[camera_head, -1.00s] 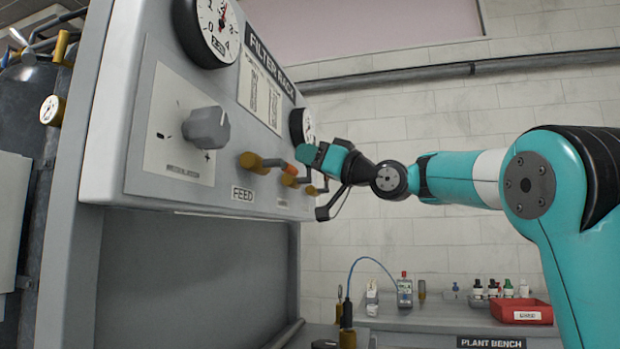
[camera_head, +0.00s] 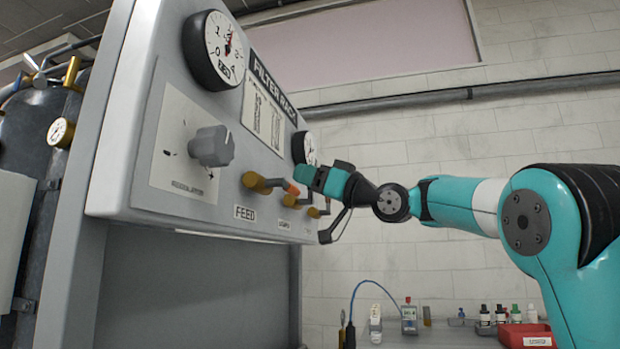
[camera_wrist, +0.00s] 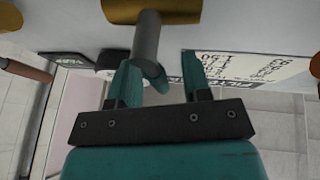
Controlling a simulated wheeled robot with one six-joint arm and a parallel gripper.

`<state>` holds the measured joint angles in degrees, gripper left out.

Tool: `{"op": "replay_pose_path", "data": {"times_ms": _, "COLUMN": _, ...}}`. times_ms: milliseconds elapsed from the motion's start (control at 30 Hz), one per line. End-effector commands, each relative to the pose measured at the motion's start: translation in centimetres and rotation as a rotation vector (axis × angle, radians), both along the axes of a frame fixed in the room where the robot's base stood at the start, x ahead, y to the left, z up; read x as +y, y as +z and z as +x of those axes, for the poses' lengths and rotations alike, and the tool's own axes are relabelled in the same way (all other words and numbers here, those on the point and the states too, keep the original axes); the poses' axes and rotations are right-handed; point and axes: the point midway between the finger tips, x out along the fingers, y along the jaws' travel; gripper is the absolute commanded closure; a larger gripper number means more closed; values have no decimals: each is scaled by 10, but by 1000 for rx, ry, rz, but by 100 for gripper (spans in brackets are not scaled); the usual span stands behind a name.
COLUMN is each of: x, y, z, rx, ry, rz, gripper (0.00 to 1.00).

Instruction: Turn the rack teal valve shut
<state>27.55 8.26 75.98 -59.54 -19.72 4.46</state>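The valve row is on the grey filter rack panel (camera_head: 205,205). In the wrist view, a brass valve body (camera_wrist: 150,8) carries a grey lever (camera_wrist: 147,42) that points down between my two teal fingers. A small teal piece (camera_wrist: 158,84) shows at the lever's end, close to the left finger. My gripper (camera_wrist: 160,80) is open, with a clear gap beside the lever on the right; I cannot tell if the left finger touches it. In the head view my gripper (camera_head: 310,178) is at the valve row and hides this lever.
The feed valve (camera_head: 255,182) with an orange tip is just left of my gripper. Another brass valve (camera_head: 313,212) is close below right. A grey regulator knob (camera_head: 212,146) and a gauge (camera_head: 213,50) protrude from the panel. A red bin (camera_head: 525,335) is on the bench.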

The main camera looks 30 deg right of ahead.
Motion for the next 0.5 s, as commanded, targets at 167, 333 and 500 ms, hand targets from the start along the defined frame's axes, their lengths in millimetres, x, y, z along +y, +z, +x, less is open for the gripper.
{"op": "replay_pose_path", "data": {"times_ms": 167, "x": -1, "y": 0, "z": -1, "rx": -1, "ry": 0, "rz": 1, "gripper": 56}}
{"op": "replay_pose_path", "data": {"times_ms": 333, "x": -10, "y": -8, "z": -13, "rx": -1, "ry": -4, "rz": 1, "gripper": 56}}
{"op": "replay_pose_path", "data": {"times_ms": 500, "x": -31, "y": -25, "z": -43, "rx": 0, "ry": -9, "rz": 0, "gripper": 56}}
